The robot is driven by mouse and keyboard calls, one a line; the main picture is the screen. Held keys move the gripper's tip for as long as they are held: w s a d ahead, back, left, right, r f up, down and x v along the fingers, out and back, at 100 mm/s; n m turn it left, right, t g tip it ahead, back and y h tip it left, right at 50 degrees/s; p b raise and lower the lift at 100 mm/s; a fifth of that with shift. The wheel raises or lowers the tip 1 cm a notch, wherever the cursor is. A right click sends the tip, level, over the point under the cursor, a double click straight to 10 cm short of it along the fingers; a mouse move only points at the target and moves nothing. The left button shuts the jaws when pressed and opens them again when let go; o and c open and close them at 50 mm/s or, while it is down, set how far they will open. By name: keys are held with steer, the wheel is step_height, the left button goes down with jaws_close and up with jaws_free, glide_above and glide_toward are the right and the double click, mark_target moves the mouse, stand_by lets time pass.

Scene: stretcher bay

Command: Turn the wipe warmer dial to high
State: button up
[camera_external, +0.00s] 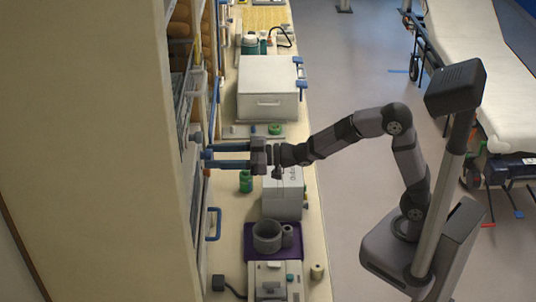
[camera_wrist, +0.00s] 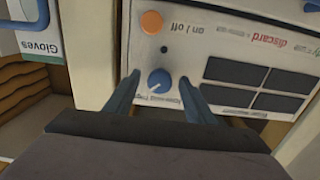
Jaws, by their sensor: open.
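The blue dial (camera_wrist: 160,82) with a white pointer line sits on a light panel (camera_wrist: 200,45) in the wrist view. The small print around it is too blurred to read, so its setting is unclear. My gripper (camera_wrist: 160,84) is open, with one blue finger on each side of the dial in that view. I cannot tell whether the fingers touch it. In the external view my gripper (camera_external: 209,156) reaches left, level, with its fingertips at the face of the wall unit. The dial cannot be clearly made out there.
An orange button (camera_wrist: 151,22) and dark rectangles (camera_wrist: 237,70) share the panel. A "Gloves" box (camera_wrist: 40,38) is at left. Below my arm, the counter holds a green-capped bottle (camera_external: 246,182), grey box (camera_external: 282,195) and grey mug (camera_external: 267,236). A white case (camera_external: 268,95) stands farther back.

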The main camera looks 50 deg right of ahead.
steer(key=shift+c, duration=0.6)
steer(key=c, duration=1)
steer(key=shift+o, duration=0.2)
steer(key=shift+n+b, duration=0.6)
steer(key=shift+b, duration=0.35)
steer(key=o, duration=1.1)
